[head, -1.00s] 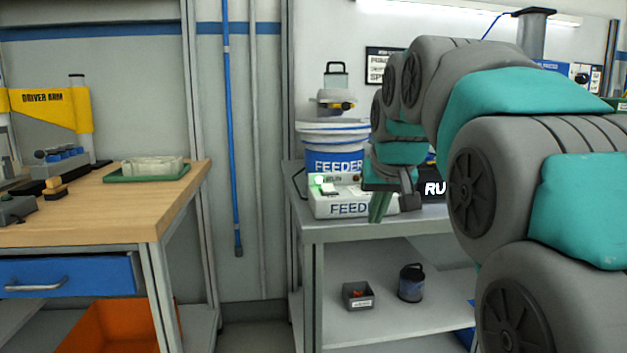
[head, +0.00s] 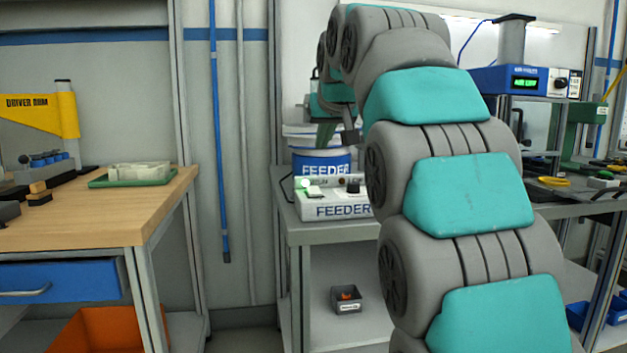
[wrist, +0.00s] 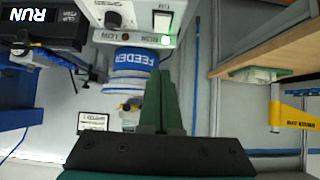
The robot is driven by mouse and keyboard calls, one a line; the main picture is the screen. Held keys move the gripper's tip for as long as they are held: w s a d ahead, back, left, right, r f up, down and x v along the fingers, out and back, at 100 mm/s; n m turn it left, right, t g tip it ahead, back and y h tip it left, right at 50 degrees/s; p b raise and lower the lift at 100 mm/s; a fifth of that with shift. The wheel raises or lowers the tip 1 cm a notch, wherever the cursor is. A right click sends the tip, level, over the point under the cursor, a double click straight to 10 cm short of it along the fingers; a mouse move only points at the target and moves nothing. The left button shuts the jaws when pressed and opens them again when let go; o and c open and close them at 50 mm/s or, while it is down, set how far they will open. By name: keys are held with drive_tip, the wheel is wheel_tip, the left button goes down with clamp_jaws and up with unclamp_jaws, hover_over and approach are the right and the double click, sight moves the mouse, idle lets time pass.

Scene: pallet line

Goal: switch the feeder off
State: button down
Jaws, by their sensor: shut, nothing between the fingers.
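The feeder box (head: 330,211) is white, with a FEEDER label, and stands on the grey bench in front of the white and blue feeder bucket (head: 321,163). A lit green lamp (head: 303,184) is at its left end. The wrist view shows the feeder box (wrist: 137,12) upside down at the top, with a white rocker switch (wrist: 162,22), the lit green lamp (wrist: 165,40) and a dark knob (wrist: 113,18). My gripper (head: 326,142) is shut and empty, raised above the box and apart from it. Its green fingers (wrist: 163,75) also show in the wrist view.
A wooden workbench (head: 150,205) with a green tray (head: 130,180) is at left, with a gap before the feeder bench (head: 340,231). My arm covers much of the bench's right side. A blue unit with a green display (head: 524,84) stands at right.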

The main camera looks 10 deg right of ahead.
hover_over(315, 190)
drive_tip(key=f, duration=0.4)
drive_tip(key=s+f, duration=0.1)
drive_tip(key=f, duration=0.2)
drive_tip(key=shift+a, duration=0.1)
drive_tip(key=shift+w+f, duration=0.2)
drive_tip(key=shift+f, duration=1.3)
drive_tip(key=shift+w+p, duration=0.1)
drive_tip(key=shift+p, duration=0.45)
drive_tip(key=shift+f+g+p, duration=0.15)
drive_tip(key=shift+g+p, duration=0.15)
drive_tip(key=shift+p, duration=0.05)
drive_tip(key=shift+f, duration=0.2)
drive_tip(key=shift+w+r, duration=0.1)
